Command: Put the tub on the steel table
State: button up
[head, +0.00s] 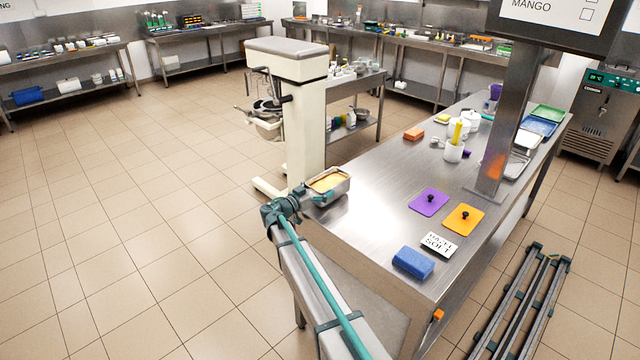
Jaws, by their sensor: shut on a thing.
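The tub (334,193) is a small steel pan with yellow-orange contents, at the left edge of the steel table (372,215) in the head view. My gripper (303,195) is shut on the tub's near left end. The tub looks roughly level. I cannot tell whether its base touches the tabletop or is held just above it. The fingertips are small and partly hidden against the tub.
A purple lid (428,203), an orange lid (463,219), a white card (439,247) and a blue sponge (413,263) lie on the table's near half. A steel post (508,120) rises on the right. A cream mixer (302,120) stands behind the tub. Bare tabletop lies right of the tub.

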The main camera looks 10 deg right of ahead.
jog(key=shift+f+b, duration=0.6)
jog(key=shift+b, duration=0.3)
dwell(0.7)
jog(key=o, duration=1.4)
jog(key=shift+s+a, duration=0.1)
